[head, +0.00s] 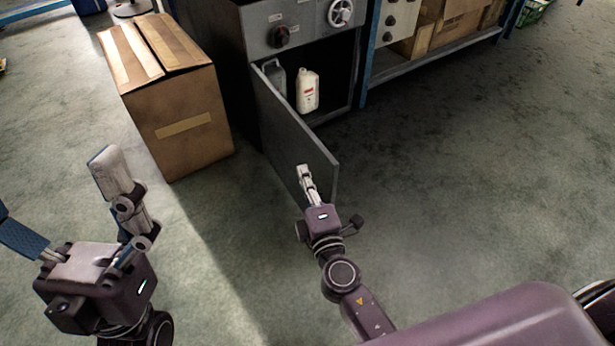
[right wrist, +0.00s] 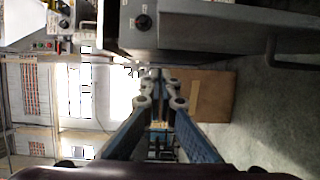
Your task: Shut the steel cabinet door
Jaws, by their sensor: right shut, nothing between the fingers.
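The steel cabinet (head: 310,22) stands at the top middle of the head view. Its grey door (head: 292,130) is hinged at the left and swung wide open towards me, with its free edge at the lower right. My right gripper (head: 304,170) is shut and empty, in front of the door's outer face near the free edge. I cannot tell whether it touches. The right wrist view shows its closed fingers (right wrist: 158,76) beside a grey panel with a handle (right wrist: 290,52), apparently the door. My left gripper (head: 60,188) is open and empty at the lower left, away from the door.
A white jug (head: 307,90) and a grey container (head: 274,76) stand inside the cabinet. A cardboard box (head: 180,110) is left of the door. A blue-framed shelf (head: 432,62) stands right of the cabinet. The floor to the right is clear.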

